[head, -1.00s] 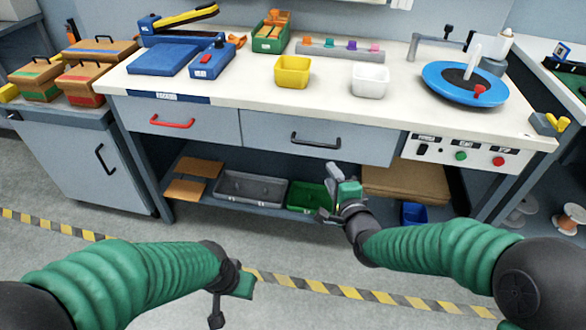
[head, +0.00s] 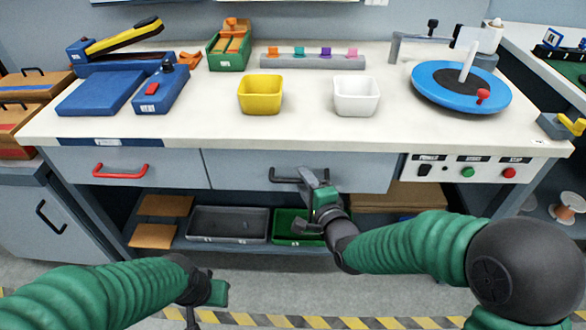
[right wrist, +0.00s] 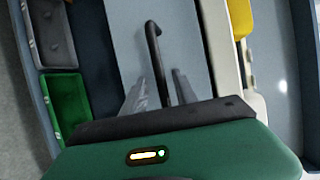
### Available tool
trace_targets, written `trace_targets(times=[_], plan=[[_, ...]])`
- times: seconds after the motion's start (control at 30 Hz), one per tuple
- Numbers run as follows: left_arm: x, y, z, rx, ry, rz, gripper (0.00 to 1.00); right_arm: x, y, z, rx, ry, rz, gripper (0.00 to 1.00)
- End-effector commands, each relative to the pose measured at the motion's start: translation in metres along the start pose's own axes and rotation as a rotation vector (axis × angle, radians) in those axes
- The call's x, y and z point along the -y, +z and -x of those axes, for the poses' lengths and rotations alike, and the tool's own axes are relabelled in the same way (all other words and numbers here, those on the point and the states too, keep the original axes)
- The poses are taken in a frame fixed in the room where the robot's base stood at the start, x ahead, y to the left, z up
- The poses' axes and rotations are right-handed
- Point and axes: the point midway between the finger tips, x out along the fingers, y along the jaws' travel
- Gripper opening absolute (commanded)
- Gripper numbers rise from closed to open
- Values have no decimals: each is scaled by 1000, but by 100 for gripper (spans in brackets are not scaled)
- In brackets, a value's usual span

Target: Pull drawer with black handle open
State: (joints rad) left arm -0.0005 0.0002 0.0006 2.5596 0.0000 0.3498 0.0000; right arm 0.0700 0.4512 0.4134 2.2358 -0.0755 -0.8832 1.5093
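The drawer (head: 240,170) with the black handle (head: 283,178) is in the middle of the bench front and looks closed. My right gripper (head: 312,180) is at the right part of that handle and hides some of it. In the right wrist view the black handle (right wrist: 154,55) runs between the two spread fingers of my right gripper (right wrist: 160,88). The fingers stand on either side of it, with gaps showing; contact is not clear. My left gripper (head: 205,305) hangs low in front of the bench, away from the drawer; its finger opening cannot be made out.
A drawer with a red handle (head: 120,171) is to the left, and a control panel (head: 465,170) to the right. Below, a shelf holds a grey tray (head: 228,223) and a green tray (head: 290,226). A yellow bin (head: 260,94) and white bin (head: 356,96) stand on the benchtop.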

Motion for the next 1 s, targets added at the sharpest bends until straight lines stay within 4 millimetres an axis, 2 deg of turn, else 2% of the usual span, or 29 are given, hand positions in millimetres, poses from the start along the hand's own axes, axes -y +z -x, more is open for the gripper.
trace_targets(times=[0.33, 0.6, 1.0], plan=[[0, 1, -1, 1, 0, 1, 36, -2, -3, 3, 1, 0, -2, 34], [0, 0, -1, 0, 0, 1, 36, -2, -1, 2, 0, 2, 0, 0], [0, 0, -1, 0, 0, 1, 36, -3, 3, 1, 9, 5, 0, 0]])
